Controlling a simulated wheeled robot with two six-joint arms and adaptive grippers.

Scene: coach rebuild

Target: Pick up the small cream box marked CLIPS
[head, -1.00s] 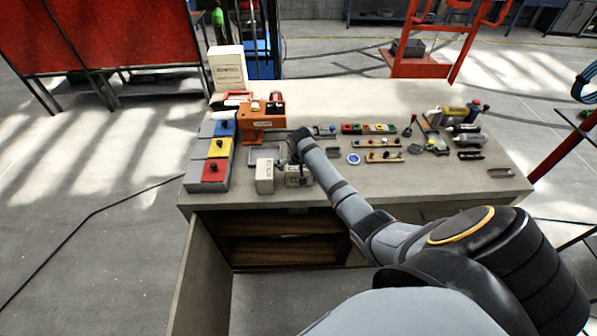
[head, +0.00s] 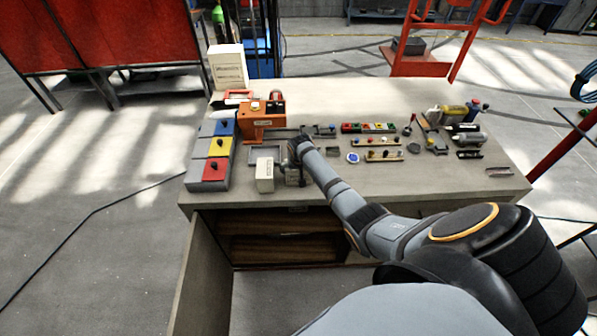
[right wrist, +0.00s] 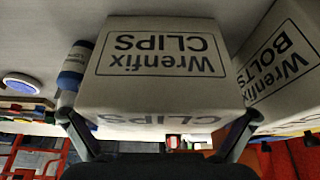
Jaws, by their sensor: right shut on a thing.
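The small cream box marked CLIPS (right wrist: 155,60) fills the middle of the right wrist view, its lettering upside down in the picture. My right gripper (right wrist: 157,118) is shut on it, one finger at each side. In the head view my right gripper (head: 294,176) is low over the table's front part and hides the CLIPS box. A similar cream box marked BOLTS (right wrist: 283,60) stands close beside it; it appears left of the gripper in the head view (head: 264,176). My left gripper is not in view.
A blue bottle (right wrist: 75,65) is near the CLIPS box. On the table (head: 350,98) are an orange machine (head: 262,120), blue, yellow and red bins (head: 214,170) at left, and several small parts and tools at right.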

